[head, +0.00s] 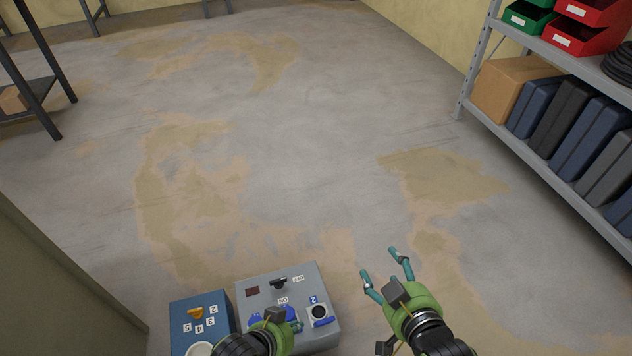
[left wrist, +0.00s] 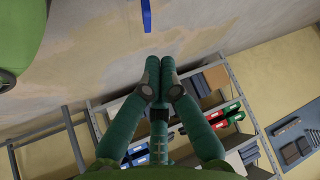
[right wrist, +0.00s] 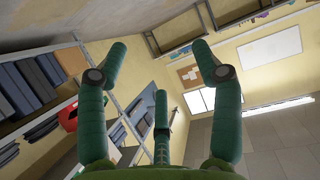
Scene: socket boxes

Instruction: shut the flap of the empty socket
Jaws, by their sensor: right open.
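The grey socket box (head: 262,279) stands at the bottom centre of the head view. Its right socket (head: 319,311), labelled 2, shows a bare dark round opening, with its blue flap (head: 324,322) open along the lower edge. Other blue flaps (head: 255,320) show on the box's left part, partly hidden by my left gripper (head: 298,326). That gripper is over the box's front, just left of the open flap; its fingers are together and empty in the left wrist view (left wrist: 155,75). A blue strip (left wrist: 147,15) lies beyond its fingertips. My right gripper (head: 379,264) is open and empty, right of the box.
A blue box (head: 181,315) with an orange switch stands against the grey box's left side. A cabinet (head: 50,285) is at the left. A shelf rack (head: 535,148) with cases and bins stands at the right. The floor behind the boxes is clear.

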